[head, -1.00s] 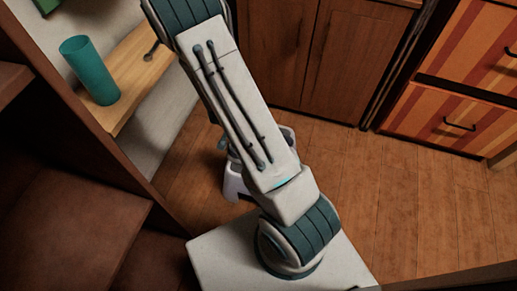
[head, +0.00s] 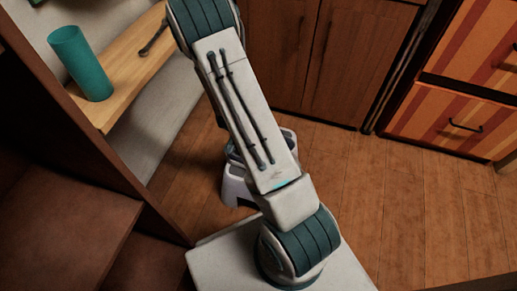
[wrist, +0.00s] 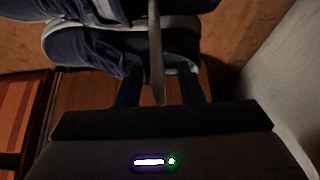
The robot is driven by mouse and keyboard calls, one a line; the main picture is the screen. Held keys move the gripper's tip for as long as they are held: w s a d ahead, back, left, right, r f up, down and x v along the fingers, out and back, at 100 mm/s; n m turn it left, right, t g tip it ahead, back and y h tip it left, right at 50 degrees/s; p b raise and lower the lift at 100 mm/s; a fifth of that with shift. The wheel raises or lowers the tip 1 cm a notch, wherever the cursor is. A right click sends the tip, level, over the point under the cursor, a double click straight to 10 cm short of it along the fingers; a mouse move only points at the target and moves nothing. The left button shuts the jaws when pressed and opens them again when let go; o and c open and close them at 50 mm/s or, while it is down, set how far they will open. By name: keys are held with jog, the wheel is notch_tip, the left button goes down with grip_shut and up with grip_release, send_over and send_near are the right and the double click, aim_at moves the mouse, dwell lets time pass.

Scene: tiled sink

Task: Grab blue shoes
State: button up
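Dark blue shoes with pale soles (wrist: 125,42) show at the top of the wrist view, partly cut off by the frame. My gripper (wrist: 160,75) points toward them, its two dark fingers apart at the near edge of the shoes. Whether the fingers touch the shoes is too dark to tell. A thin grey-brown upright strip (wrist: 156,50) crosses the middle of the wrist view in front of the shoes; I cannot tell what it is.
A teal cup (head: 80,63) and a dark-handled item (head: 154,38) are on a wooden shelf (head: 115,98) at upper left. A white stool (head: 236,187) stands behind my arm. Brown cabinets (head: 330,60) and striped drawers (head: 440,110) line the back and right. Wooden floor is open at right.

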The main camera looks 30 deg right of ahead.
grip_shut()
jog(key=shift+r, duration=0.1)
dwell(1.2)
